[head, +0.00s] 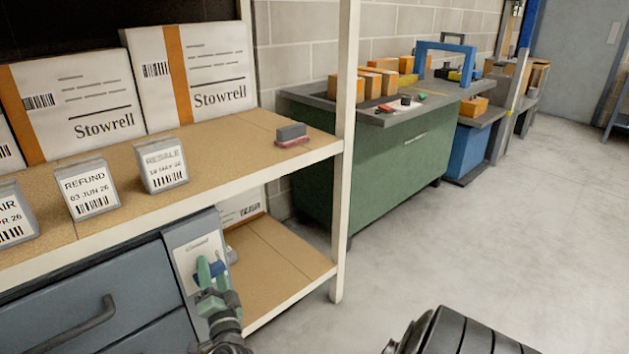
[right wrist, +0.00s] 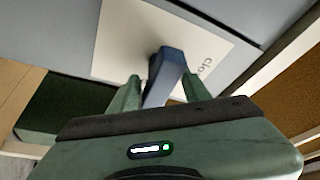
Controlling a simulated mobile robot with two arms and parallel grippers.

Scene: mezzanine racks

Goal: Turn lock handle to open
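The lock handle (right wrist: 168,70) is a dark blue lever on a pale plate (right wrist: 117,40); letters reading "clo" show on the plate. In the head view the plate (head: 186,262) is on a grey panel beside the drawers, and the handle (head: 212,271) is partly hidden by my gripper. My right gripper (head: 210,272) has its green fingers at the handle. In the right wrist view, the fingers (right wrist: 160,92) stand on either side of the lever, with narrow gaps showing, so it looks open around it. My left gripper is not in view.
Grey drawers (head: 75,300) with a dark pull are left of the panel. Above, a shelf board (head: 235,150) overhangs, holding label stands and Stowrell boxes. A pale rack post (head: 343,180) stands to the right. A green workbench (head: 385,165) is behind; open floor lies right.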

